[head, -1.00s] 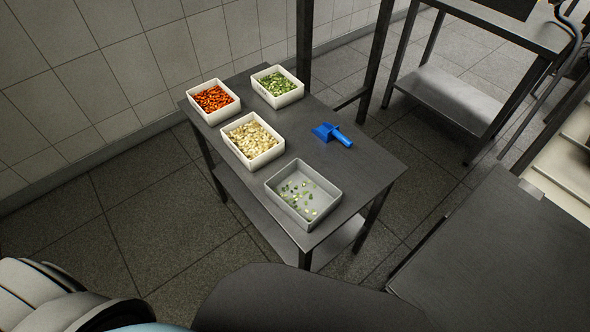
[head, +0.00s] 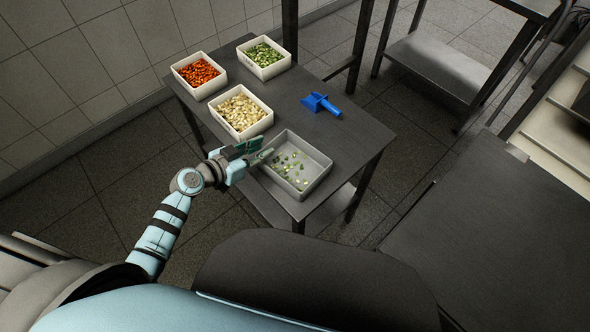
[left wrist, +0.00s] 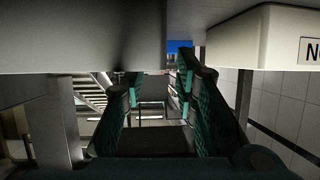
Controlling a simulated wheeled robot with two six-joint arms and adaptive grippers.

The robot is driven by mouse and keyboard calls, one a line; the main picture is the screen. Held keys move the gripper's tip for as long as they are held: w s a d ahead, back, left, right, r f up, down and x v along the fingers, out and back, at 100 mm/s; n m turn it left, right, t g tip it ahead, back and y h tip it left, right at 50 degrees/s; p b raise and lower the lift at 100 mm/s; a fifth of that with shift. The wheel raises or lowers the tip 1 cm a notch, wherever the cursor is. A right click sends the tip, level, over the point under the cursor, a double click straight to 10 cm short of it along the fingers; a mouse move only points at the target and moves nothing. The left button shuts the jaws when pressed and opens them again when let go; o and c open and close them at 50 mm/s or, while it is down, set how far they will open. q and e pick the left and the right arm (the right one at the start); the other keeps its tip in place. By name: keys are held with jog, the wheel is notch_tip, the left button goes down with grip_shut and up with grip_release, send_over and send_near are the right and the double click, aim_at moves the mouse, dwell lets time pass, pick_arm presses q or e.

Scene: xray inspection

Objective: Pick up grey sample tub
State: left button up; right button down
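The grey sample tub (head: 318,163), an open rectangular tray with scattered green and pale pieces inside, sits at the near end of the dark table. My left gripper (head: 266,147) is at the tub's left side, near its corner beside the tub of pale pieces. Its fingers are apart and hold nothing. In the left wrist view, the two green-padded fingers of my left gripper (left wrist: 155,80) are spread, with a grey tub wall (left wrist: 80,35) close above at left. I cannot tell whether a finger touches the tub. My right gripper is not in view.
White tubs of pale pieces (head: 241,112), orange pieces (head: 199,74) and green pieces (head: 263,56) stand farther back on the table (head: 345,140). A blue scoop (head: 321,104) lies behind the grey tub. The pale-piece tub leaves only a narrow gap beside it.

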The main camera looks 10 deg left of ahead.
aim_at(271, 142)
pick_arm(q)
jog(key=b+x, duration=0.2)
jog(key=x, duration=0.2)
jog(key=shift+w+f+b, duration=0.2)
jog(key=shift+w+b, duration=0.05)
jog(key=shift+b, duration=0.15)
jog(key=shift+w+d, duration=0.1)
jog(key=shift+w, duration=0.1)
jog(key=shift+r, duration=0.1)
jog(key=shift+c, duration=0.4)
jog(key=shift+s, duration=0.1)
grip_shut()
jog(key=shift+r, duration=0.1)
